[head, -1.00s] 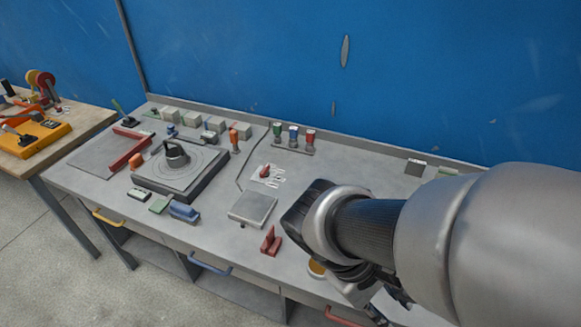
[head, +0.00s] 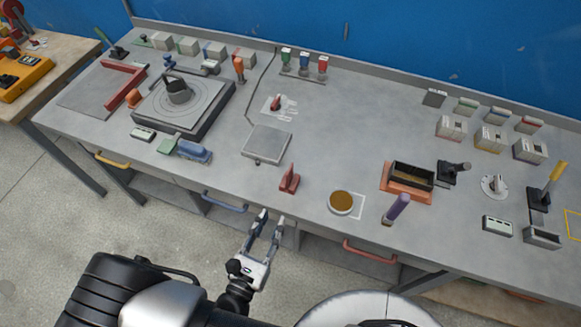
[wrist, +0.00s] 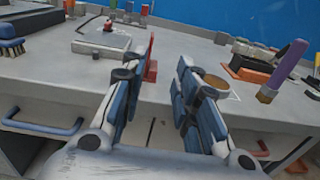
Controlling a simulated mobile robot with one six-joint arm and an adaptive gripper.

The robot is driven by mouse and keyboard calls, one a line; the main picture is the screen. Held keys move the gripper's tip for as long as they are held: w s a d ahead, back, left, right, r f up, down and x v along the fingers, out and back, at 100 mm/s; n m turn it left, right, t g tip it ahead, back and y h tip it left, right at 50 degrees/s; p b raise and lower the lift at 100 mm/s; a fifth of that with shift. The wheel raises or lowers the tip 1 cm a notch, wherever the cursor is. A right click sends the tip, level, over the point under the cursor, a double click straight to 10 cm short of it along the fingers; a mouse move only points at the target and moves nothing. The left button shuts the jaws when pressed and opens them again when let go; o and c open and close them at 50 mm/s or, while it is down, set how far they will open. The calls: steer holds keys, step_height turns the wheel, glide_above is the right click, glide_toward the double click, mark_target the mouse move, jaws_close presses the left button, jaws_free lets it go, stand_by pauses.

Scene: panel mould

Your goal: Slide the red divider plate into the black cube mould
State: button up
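A small upright red plate on a red foot (head: 289,180), which looks like the divider plate, stands near the front edge of the grey bench. It also shows in the wrist view (wrist: 151,62), beyond and between my fingers. A black open-topped box (head: 412,175), seemingly the mould, sits on an orange-red base (head: 405,196) further right; it also shows in the wrist view (wrist: 256,54). Its inside is hard to make out. My gripper (head: 271,217) is open and empty, just in front of the bench edge and apart from the red plate.
A round pot with a brown top (head: 342,201) and a purple-handled tool (head: 397,208) stand between the red plate and the front right. A grey square plate (head: 266,144) lies behind the red plate. Drawer handles (head: 225,202) stick out below the bench edge.

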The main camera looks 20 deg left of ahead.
mark_target(287, 176)
steer(key=w, duration=0.3)
steer(key=w+b, duration=0.1)
steer(key=w, duration=0.7)
steer(key=shift+d+f+b, duration=0.25)
steer(key=shift+d+b, duration=0.05)
steer(key=shift+w+a+r+b, duration=0.1)
steer(key=shift+w+b, duration=0.1)
steer(key=shift+w, duration=0.85)
steer(key=shift+w+r+b, duration=0.1)
steer(key=shift+w+b, duration=0.05)
steer(key=shift+w, duration=0.85)
steer(key=shift+w+a+r+b, duration=0.1)
steer(key=shift+w+b, duration=0.1)
steer(key=shift+w, duration=0.85)
jaws_close()
